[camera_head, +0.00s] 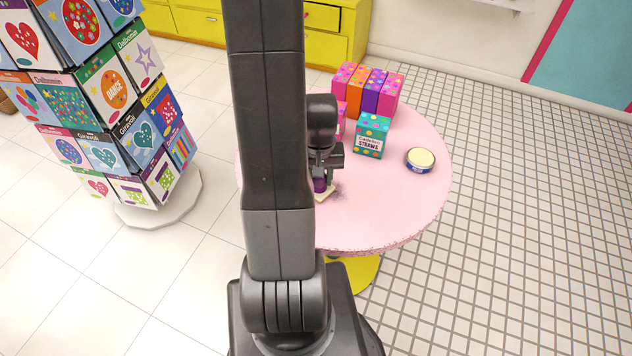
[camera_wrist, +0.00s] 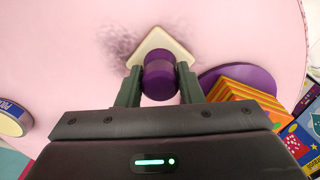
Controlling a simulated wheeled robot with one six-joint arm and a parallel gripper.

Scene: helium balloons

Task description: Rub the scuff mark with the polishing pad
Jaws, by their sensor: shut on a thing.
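The polishing pad has a cream base (camera_wrist: 157,40) and a purple knob (camera_wrist: 160,78). My gripper (camera_wrist: 160,90) is shut on the knob, with a finger on each side in the wrist view. In the head view my gripper (camera_head: 322,172) is over the pink round table, and the pad (camera_head: 325,194) shows partly below it. The pad's base appears to rest on the tabletop. The scuff mark (camera_wrist: 122,42) is a grey smudge in the wrist view, beside and partly under the pad's left edge. In the head view the scuff (camera_head: 337,188) shows just right of the pad.
The pink table (camera_head: 410,210) also holds a round tin (camera_head: 420,160), a teal straws box (camera_head: 372,136) and several colourful boxes (camera_head: 367,90) at the back. A card rack (camera_head: 100,100) stands on the floor at left. The table's front right is clear.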

